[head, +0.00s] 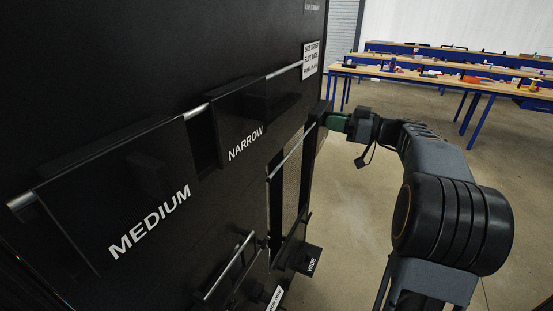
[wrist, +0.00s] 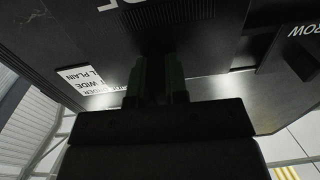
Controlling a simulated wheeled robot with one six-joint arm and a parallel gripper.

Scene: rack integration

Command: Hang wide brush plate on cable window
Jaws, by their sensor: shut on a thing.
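My gripper (head: 338,122) is at the right edge of the black rack in the head view, shut on a dark thing (head: 321,109), likely the wide brush plate; only a small part of it shows clearly. In the wrist view my gripper's green-tinted fingers (wrist: 155,78) point at a dark surface, and what lies between them is too dark to make out. Beneath and left of the gripper, an upright opening (head: 291,190) with a pale bar along its top shows the floor behind, likely the cable window. A dark piece marked WIDE (head: 309,264) is below it.
Plates marked MEDIUM (head: 125,190) and NARROW (head: 240,125) hang on a metal rail, left of my gripper. The rail (head: 284,70) is bare to their right, beside a white sign (head: 311,58). Another bar (head: 228,266) sits lower. Open floor and workbenches (head: 440,80) lie right.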

